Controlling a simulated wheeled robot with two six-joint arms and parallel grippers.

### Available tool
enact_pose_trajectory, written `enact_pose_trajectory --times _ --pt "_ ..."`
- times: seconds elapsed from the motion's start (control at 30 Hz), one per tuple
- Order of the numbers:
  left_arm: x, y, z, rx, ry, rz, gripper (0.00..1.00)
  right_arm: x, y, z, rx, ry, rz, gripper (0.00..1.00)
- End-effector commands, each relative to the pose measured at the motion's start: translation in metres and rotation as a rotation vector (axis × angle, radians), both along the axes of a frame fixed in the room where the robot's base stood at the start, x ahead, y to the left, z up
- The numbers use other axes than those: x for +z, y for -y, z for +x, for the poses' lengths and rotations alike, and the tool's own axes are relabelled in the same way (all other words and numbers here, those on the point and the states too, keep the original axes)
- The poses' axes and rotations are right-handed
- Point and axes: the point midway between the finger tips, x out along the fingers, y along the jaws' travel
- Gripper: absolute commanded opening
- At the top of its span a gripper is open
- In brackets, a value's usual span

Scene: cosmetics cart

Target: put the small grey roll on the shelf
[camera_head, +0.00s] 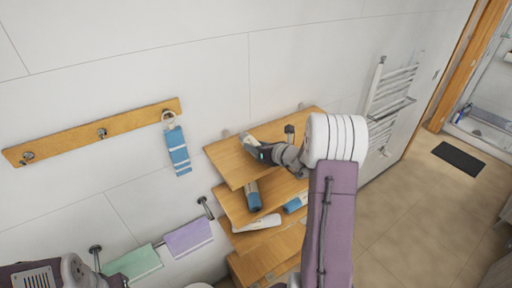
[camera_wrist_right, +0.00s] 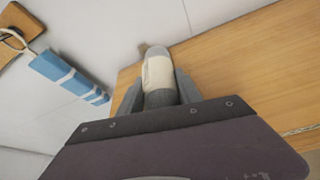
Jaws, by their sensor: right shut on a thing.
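My right gripper (camera_head: 258,150) reaches in from the right over the top board of the wooden shelf (camera_head: 225,158). It is shut on a small roll (camera_head: 249,140). In the right wrist view the roll (camera_wrist_right: 158,75) looks cream and grey with a pale rounded end. It lies between the two grey fingers, its far end pointing toward the wall. The wooden board (camera_wrist_right: 240,75) shows behind and to the right of it. I cannot tell whether the roll touches the board. Of my left arm only a part shows at the lower left; its fingers are out of the picture.
A dark upright item (camera_head: 289,132) stands at the top board's back. Lower boards hold a blue-grey bottle (camera_head: 253,196), a white tube (camera_head: 258,223) and a blue item (camera_head: 295,203). A blue towel (camera_head: 177,150) hangs left. A towel radiator (camera_head: 390,100) is on the right.

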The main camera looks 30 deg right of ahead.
Motion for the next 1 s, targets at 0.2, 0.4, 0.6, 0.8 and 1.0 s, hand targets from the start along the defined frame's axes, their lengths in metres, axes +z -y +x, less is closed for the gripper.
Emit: enact_pose_trajectory --times 0.2,0.4,0.6,0.8,1.0 --pt "0.006 0.0 0.0 0.0 0.0 0.0 0.36 -0.013 0.0 0.0 -0.001 0.002 -0.001 0.0" --pt "0.005 0.0 0.0 0.0 0.0 0.0 0.36 -0.013 0.0 0.0 0.0 0.002 -0.001 0.63" --pt "0.005 0.0 0.0 0.0 0.0 0.0 0.36 -0.013 0.0 0.0 0.0 0.002 -0.001 0.63" --pt "0.002 0.0 0.0 0.0 0.0 0.0 0.36 -0.011 0.002 -0.005 -0.001 0.003 -0.001 0.63" --pt "-0.012 0.0 0.0 0.0 0.0 0.0 0.36 0.001 0.009 -0.038 -0.004 0.005 -0.003 0.63"
